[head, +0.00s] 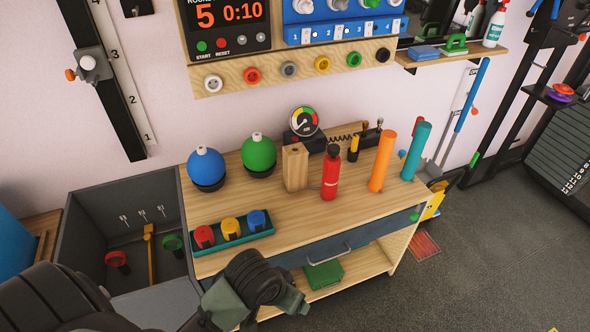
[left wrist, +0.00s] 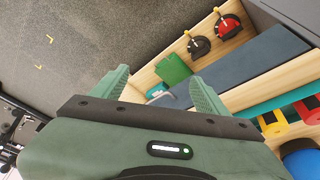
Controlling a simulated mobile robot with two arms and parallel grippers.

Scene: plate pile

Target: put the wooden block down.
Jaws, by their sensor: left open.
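The wooden block (head: 295,166) is a tan upright block standing on the wooden workbench top (head: 340,215). It stands between the green ball and the red bottle, and no gripper touches it. I cannot make it out in the left wrist view. My left gripper (head: 258,304) is in front of the bench's front edge, below and to the left of the block. In the left wrist view its two green fingers (left wrist: 160,90) are spread apart with nothing between them. My right gripper is not in view.
A tray (head: 233,233) with red, yellow and blue pieces lies near the bench's front left. A blue ball (head: 206,167), green ball (head: 258,153), red bottle (head: 331,174), orange cylinder (head: 382,160) and teal cylinder (head: 416,151) stand on top. The front right is clear.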

